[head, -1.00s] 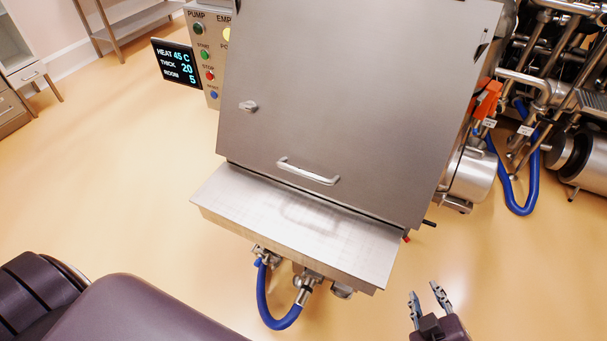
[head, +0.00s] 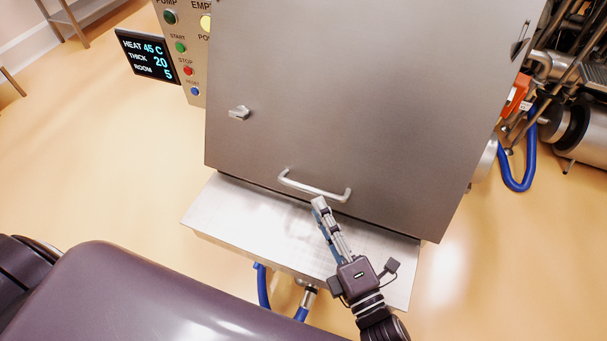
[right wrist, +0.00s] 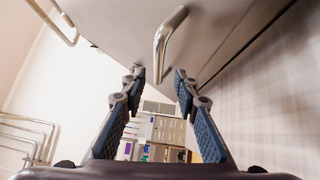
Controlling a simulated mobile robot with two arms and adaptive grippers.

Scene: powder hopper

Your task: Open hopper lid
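The hopper lid (head: 350,100) is a large grey metal panel in the head view and looks shut. Its silver bar handle (head: 314,188) runs along its lower edge. In the right wrist view, the handle (right wrist: 168,42) shows ahead of the fingertips, roughly between them in the picture. My right gripper (head: 320,204) is just below the handle, over the ledge. In the right wrist view, my right gripper (right wrist: 159,78) is open, with nothing between its fingers. Whether a finger touches the handle cannot be told. My left gripper is out of view.
A metal ledge (head: 235,212) juts out below the lid. A small latch or knob (head: 239,112) sits on the lid's left side. A control panel (head: 183,65) and a display (head: 147,55) stand at the left. Pipes and a blue hose (head: 520,184) are at the right.

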